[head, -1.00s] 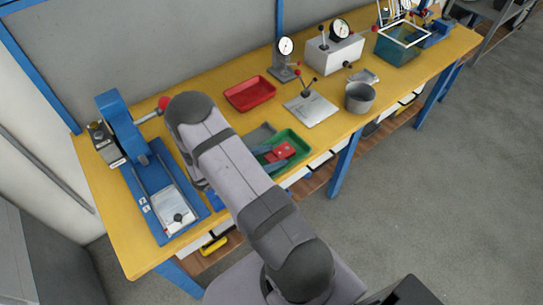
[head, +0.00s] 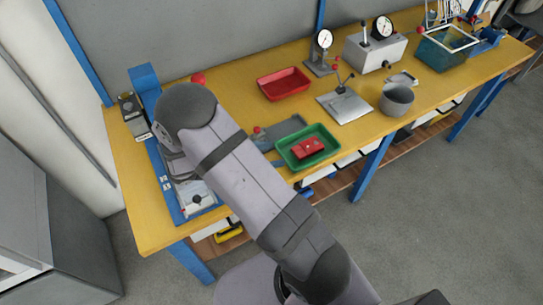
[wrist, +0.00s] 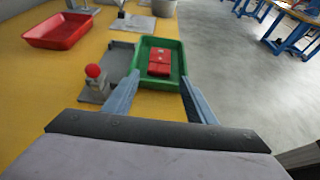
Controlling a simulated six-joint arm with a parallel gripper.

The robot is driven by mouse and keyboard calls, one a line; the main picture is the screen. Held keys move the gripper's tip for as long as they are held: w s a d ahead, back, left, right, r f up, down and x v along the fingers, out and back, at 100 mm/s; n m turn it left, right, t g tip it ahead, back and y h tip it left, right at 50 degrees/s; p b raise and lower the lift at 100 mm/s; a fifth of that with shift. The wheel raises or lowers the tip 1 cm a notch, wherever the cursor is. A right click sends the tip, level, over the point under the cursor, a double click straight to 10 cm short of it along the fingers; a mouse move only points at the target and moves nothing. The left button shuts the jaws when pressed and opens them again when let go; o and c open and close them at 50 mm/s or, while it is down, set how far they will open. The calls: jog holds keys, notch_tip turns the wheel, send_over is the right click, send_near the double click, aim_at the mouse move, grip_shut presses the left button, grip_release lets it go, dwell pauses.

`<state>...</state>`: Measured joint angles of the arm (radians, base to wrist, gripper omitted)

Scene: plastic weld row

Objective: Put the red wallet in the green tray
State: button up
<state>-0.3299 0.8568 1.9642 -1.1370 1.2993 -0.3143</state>
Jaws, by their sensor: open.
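The red wallet (head: 308,147) lies flat inside the green tray (head: 286,153) near the front edge of the yellow bench. In the wrist view the wallet (wrist: 159,62) rests on the floor of the tray (wrist: 180,58), clear of its walls. My gripper (wrist: 159,98) is open and empty. Its two fingers are spread wide in the wrist view, on the near side of the tray, with the wallet beyond them.
A red tray (head: 284,83) lies farther back. A grey plate with a red-knobbed fixture (wrist: 95,85) is left of the green tray. A lever fixture (head: 345,103) and grey bowl (head: 396,99) stand to the right.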

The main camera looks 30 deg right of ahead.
jog(key=shift+s+r+m+g+y, duration=0.15)
jog(key=shift+s+m+g+y, duration=0.15)
jog(key=shift+s+m, duration=0.15)
jog(key=s+a+r+m+g+y, duration=0.25)
jog(key=s+m+y, duration=0.25)
jog(key=s+m, duration=0.3)
jog(key=s+a+r+m+t+y, duration=0.2)
jog(key=s+a+m+t+y, duration=0.1)
jog(key=a+m+y, duration=0.5)
jog(key=shift+s+a+m, duration=0.25)
jog(key=shift+s+m, duration=0.3)
jog(key=shift+s, duration=0.3)
jog(key=shift+r+p, duration=0.4)
jog(key=shift+p, duration=0.05)
